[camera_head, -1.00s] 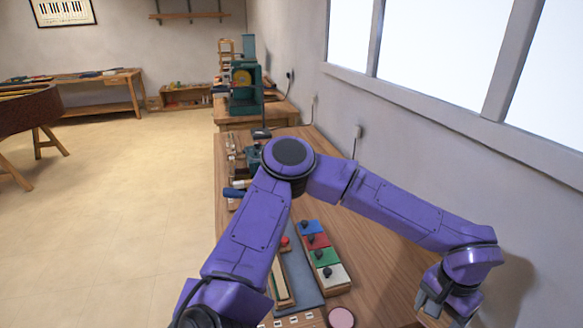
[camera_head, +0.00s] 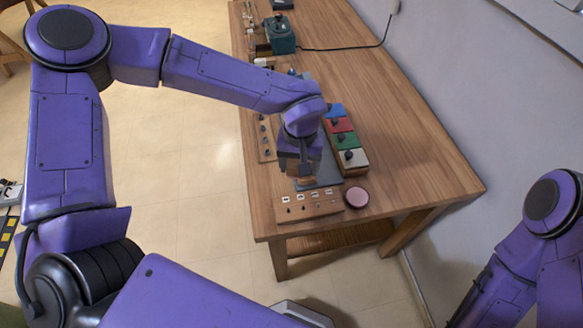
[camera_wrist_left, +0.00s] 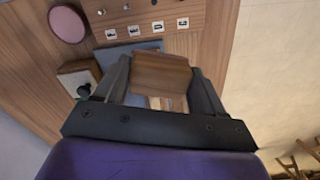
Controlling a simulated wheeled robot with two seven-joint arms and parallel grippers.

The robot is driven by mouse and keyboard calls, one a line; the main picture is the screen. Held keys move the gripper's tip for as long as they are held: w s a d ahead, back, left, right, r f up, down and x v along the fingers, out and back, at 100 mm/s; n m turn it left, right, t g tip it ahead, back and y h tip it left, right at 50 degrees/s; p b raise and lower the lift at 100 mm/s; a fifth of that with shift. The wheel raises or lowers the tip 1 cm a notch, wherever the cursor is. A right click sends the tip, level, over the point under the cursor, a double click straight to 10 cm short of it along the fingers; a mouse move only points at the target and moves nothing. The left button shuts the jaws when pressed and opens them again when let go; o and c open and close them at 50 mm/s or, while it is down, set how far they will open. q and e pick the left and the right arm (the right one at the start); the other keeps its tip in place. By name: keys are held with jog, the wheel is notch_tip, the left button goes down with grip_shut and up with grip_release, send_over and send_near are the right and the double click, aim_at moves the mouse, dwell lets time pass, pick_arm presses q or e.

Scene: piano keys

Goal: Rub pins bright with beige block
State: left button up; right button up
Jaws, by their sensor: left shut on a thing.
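My left gripper (camera_head: 302,168) is shut on a wooden block (camera_head: 306,183), which looks brown rather than pale beige. In the left wrist view the block (camera_wrist_left: 160,74) sits between the fingers of the gripper (camera_wrist_left: 161,84). It is over the grey mat (camera_head: 329,171), just behind a wooden pin board (camera_head: 309,205) at the bench's front end. The board (camera_wrist_left: 160,16) carries small pins and a row of white letter cards. Contact between block and board cannot be told. My right arm shows at the lower right, its gripper out of view.
Blue, red, green and white blocks (camera_head: 350,157) with dark knobs stand in a row right of my left gripper. A pink round pad (camera_head: 356,197) lies by the board. A narrow strip with knobs (camera_head: 265,135) is at left. The bench's right side (camera_head: 420,165) is clear.

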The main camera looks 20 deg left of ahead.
pick_arm(q)
jog(key=s+d+f+n+b, duration=0.1)
jog(key=s+f+n+b, duration=0.1)
jog(key=s+d+f+n+b, duration=0.1)
jog(key=s+d+f, duration=0.1)
jog(key=s, duration=0.1)
jog(key=shift+d+n+b, duration=0.2)
jog(key=shift+n+b, duration=0.15)
jog(key=shift+n, duration=0.05)
pick_arm(e)
notch_tip(320, 180, down, 2)
jog(key=shift+d, duration=0.1)
pick_arm(q)
jog(key=shift+w+r, duration=0.1)
